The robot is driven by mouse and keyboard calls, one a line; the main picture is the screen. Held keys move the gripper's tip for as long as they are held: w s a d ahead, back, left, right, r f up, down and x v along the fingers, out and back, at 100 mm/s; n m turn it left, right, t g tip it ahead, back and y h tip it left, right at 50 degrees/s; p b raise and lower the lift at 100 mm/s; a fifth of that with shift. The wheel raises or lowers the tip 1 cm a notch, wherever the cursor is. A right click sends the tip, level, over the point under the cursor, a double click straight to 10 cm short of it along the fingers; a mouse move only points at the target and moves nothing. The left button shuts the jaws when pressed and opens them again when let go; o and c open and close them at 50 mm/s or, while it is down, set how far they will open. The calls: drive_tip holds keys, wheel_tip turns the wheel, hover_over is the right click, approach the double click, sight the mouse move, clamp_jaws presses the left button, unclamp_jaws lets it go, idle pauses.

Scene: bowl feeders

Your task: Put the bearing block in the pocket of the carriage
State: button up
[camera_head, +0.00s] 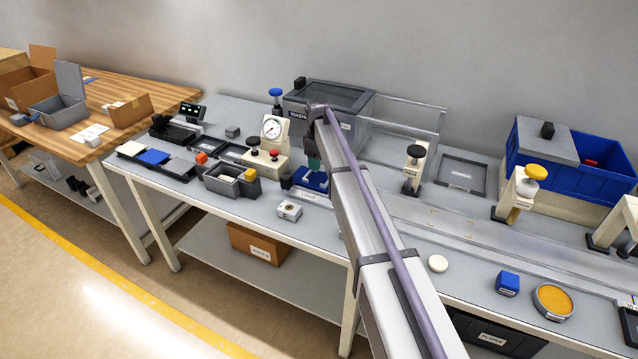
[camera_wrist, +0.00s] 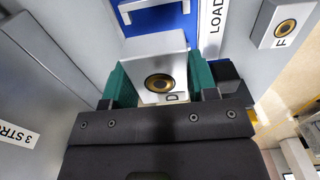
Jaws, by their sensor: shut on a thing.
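My gripper (camera_wrist: 160,82) has teal fingers shut on the sides of a silver bearing block (camera_wrist: 150,50) with a bronze ring and the letter D. In the head view my gripper (camera_head: 313,163) is low over the blue carriage (camera_head: 316,184), mostly hidden behind my arm. In the wrist view the blue carriage (camera_wrist: 140,22) with white markings lies just beyond the block. I cannot tell whether the block touches it; the pocket is not clearly visible. A second bearing block (camera_head: 289,211), marked F in the wrist view (camera_wrist: 285,28), stands apart at the right there.
A white LOAD label strip (camera_wrist: 213,25) runs beside the carriage. Grey walls or panels stand close on the left in the wrist view, one labelled "3 STR" (camera_wrist: 18,135). A dial gauge (camera_head: 272,130) and a grey bin (camera_head: 230,183) stand left of my gripper in the head view.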

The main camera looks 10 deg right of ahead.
sight(318, 179)
wheel_tip(318, 179, down, 6)
drive_tip(key=b, duration=0.4)
drive_tip(key=shift+r, duration=0.35)
drive_tip(key=shift+c, duration=0.6)
drive_tip(key=shift+f, duration=0.25)
drive_tip(key=o, duration=1.2)
drive_tip(key=shift+o, duration=0.2)
wheel_tip(318, 179, up, 13)
drive_tip(key=p, duration=1.2)
drive_tip(key=shift+f+p, duration=0.1)
drive_tip(key=shift+p, duration=0.25)
drive_tip(key=s+m, duration=1)
drive_tip(key=s, duration=3.1)
drive_tip(key=shift+s+f+m, duration=0.15)
drive_tip(key=shift+f+m, duration=0.05)
drive_tip(key=shift+m, duration=0.2)
